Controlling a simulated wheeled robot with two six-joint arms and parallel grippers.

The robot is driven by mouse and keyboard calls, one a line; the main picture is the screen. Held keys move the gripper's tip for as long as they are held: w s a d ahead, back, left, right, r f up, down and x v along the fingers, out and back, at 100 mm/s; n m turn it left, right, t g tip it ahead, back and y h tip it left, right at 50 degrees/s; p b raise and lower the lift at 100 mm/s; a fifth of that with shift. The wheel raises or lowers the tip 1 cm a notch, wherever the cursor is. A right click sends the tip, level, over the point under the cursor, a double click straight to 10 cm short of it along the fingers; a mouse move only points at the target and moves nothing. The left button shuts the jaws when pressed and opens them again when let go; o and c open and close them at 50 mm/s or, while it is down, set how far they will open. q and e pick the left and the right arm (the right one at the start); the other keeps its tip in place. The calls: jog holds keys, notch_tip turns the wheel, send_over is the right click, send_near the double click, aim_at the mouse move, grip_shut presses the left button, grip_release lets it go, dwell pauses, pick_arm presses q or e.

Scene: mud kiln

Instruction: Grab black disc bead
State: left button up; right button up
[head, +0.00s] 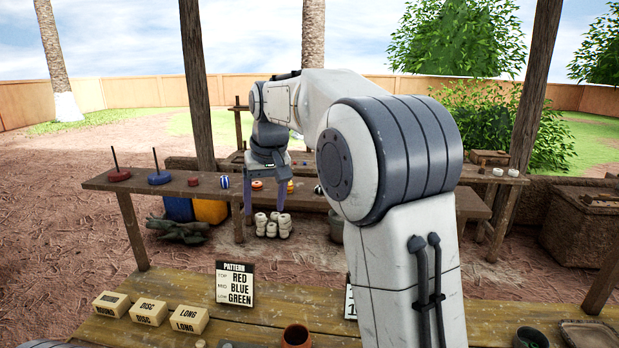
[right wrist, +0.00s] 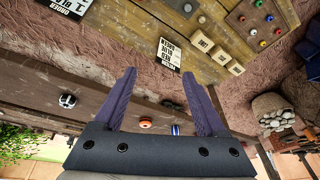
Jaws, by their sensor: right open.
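A dark bead with a white band (right wrist: 68,100), likely the black disc bead, lies on the wooden shelf plank left of my fingers in the right wrist view. In the head view a small dark bead (head: 318,189) shows on the shelf, partly hidden by my right arm. My right gripper (head: 265,208) hangs over the shelf, left of that bead, fingers down. It is open and empty in the right wrist view (right wrist: 158,78), with the bead outside its fingers. My left gripper is not in view.
Orange (right wrist: 146,123) and blue-striped (right wrist: 175,130) beads lie on the shelf. Red (head: 118,175) and blue (head: 160,178) discs with upright rods stand at its left. White pots (head: 272,226) show below. A pattern sign (head: 235,284) and labelled blocks (head: 148,312) stand on the near table.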

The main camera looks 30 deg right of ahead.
jog(key=w+d+r+m, duration=0.1)
jog(key=d, duration=0.5)
jog(key=w+d+r+m+h+p, duration=0.1)
jog(key=w+d, duration=0.1)
jog(key=d, duration=0.4)
jog(key=w+d+r+m+p, duration=0.1)
jog(key=w+d, duration=0.1)
jog(key=d, duration=0.4)
jog(key=shift+w+r+m+t+h, duration=0.1)
jog(key=shift+m+t+h, duration=0.2)
jog(key=shift+t+h, duration=0.1)
jog(key=shift+w+f, duration=0.15)
jog(key=shift+f, duration=0.2)
jog(key=p+x, duration=0.2)
jog(key=x, duration=0.2)
jog(key=shift+w+f, duration=0.25)
jog(key=shift+f, duration=0.1)
jog(key=shift+w+f, duration=0.15)
jog(key=shift+f, duration=0.2)
grip_shut()
